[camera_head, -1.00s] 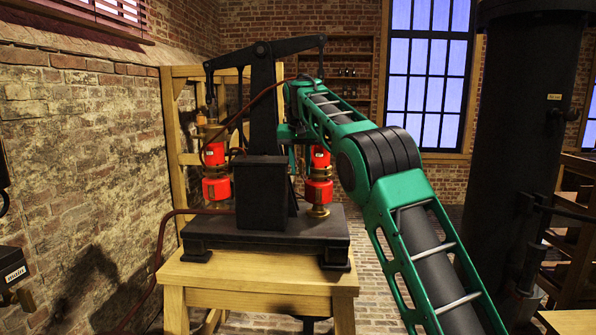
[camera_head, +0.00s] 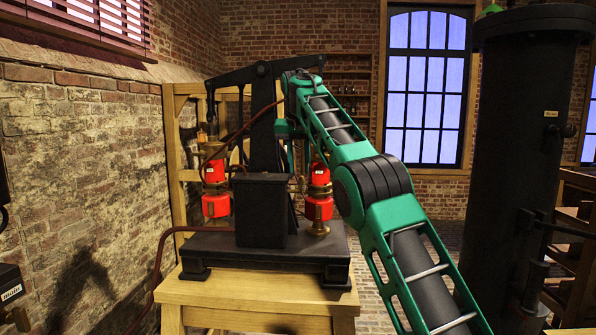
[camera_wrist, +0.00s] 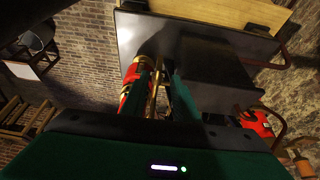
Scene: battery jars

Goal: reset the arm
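My green arm (camera_head: 382,180) reaches up from the lower right, with its far end beside the black pump-like apparatus (camera_head: 262,208). In the head view my fingers are hidden by the apparatus and wrist. In the wrist view the gripper (camera_wrist: 158,95) shows only as dark green shapes beside a red jar with brass fittings (camera_wrist: 133,85). Its finger gap is unclear, and I cannot tell whether it touches the jar. One red jar (camera_head: 318,207) stands on the black base at the right. Another (camera_head: 215,190) is at the left, under the beam.
The black base (camera_head: 300,250) rests on a wooden table (camera_head: 255,292). A brick wall (camera_head: 80,150) is close on the left. A tall black cylinder (camera_head: 520,150) stands at the right. A hose (camera_head: 160,258) curves off the base's left side. Brick floor shows between table and cylinder.

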